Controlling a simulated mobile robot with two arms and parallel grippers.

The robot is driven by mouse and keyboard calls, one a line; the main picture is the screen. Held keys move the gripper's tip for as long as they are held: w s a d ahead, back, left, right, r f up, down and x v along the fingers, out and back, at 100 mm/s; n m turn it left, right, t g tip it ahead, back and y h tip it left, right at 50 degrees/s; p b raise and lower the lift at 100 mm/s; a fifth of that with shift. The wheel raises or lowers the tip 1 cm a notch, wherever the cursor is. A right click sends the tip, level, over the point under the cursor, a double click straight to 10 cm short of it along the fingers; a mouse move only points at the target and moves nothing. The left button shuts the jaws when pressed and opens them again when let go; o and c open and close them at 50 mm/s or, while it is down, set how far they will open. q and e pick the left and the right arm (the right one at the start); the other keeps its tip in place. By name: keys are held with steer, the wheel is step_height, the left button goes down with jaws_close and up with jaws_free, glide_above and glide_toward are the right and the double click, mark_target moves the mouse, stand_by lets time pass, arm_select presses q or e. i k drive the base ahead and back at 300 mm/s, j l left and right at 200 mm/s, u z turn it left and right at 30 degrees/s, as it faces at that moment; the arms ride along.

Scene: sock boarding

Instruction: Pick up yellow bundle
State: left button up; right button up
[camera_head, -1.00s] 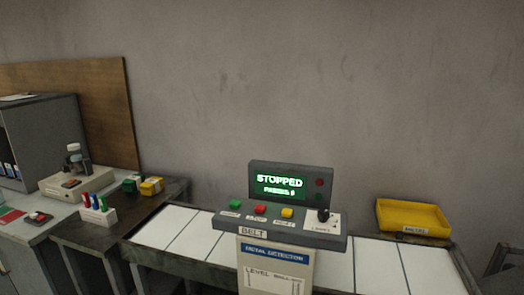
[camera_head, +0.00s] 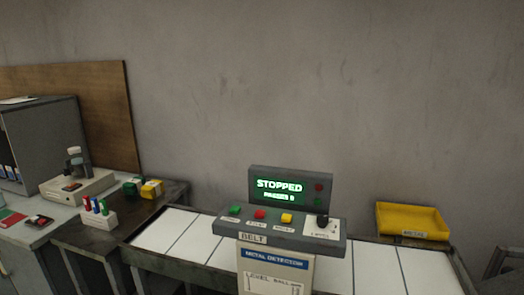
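A small yellow bundle (camera_head: 152,188) with a lighter band sits on the dark side table (camera_head: 128,222), left of the belt. A green bundle (camera_head: 131,185) is right beside it on the left; I cannot tell whether they touch. Neither of my grippers shows in the head view.
A white holder with coloured pens (camera_head: 97,212) stands in front of the bundles. The belt (camera_head: 190,238) carries a detector console (camera_head: 280,228) reading "STOPPED". A yellow tray (camera_head: 412,220) labelled "METAL" is at the right. A grey cabinet (camera_head: 48,135) stands at the left.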

mark_target(153, 188)
steer(key=i+j+z, duration=0.2)
steer(key=i+j, duration=0.15)
steer(key=j, duration=0.3)
steer(key=i+j+z, duration=0.1)
steer(key=i+j, duration=0.1)
steer(key=j, duration=0.1)
